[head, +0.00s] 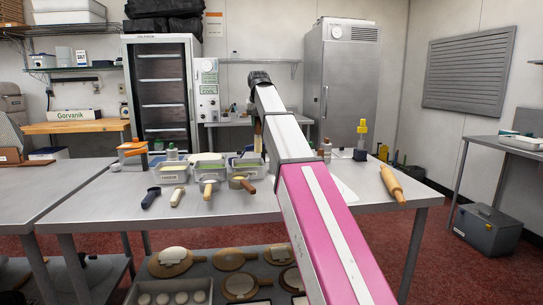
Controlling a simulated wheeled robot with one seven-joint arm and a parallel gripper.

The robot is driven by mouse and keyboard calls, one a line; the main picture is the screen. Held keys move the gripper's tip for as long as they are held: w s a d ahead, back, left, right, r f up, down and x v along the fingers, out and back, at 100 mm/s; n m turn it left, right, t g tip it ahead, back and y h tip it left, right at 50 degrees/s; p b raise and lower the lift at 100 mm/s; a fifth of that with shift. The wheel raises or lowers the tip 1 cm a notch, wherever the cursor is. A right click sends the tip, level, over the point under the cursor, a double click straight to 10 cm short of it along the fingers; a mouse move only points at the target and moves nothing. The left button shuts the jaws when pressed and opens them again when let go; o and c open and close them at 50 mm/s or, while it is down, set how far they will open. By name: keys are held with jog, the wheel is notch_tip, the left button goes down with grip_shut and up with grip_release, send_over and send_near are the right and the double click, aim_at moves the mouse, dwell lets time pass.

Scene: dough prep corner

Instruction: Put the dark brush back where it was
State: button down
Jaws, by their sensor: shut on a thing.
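My arm reaches up from the lower right to a dark joint (259,78) and then bends down behind itself. My gripper is hidden behind my arm, so its fingers and anything in them do not show. I see nothing that is clearly the dark brush. A dark blue-handled tool (150,198) lies on the steel table (110,218) at the front left; I cannot tell whether it is a brush. To its right lie a cream-handled tool (177,197), a tan-handled tool (208,190) and a brown-handled tool (245,185).
Clear tubs (172,172) stand behind the tools. A rolling pin (392,184) lies at the right end, near a yellow-topped item (362,135). Round wooden boards (170,262) lie on the lower shelf. The table's front left edge is bare.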

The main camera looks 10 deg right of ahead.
jog(key=w+d+f, duration=0.6)
jog(key=d+f, duration=0.2)
jog(key=f, duration=0.2)
dwell(0.3)
jog(key=shift+d+f, duration=0.1)
jog(key=c, duration=1.3)
grip_release()
jog(key=shift+f, duration=0.1)
jog(key=o, duration=0.4)
jog(key=shift+o, duration=0.2)
jog(key=v, duration=1.2)
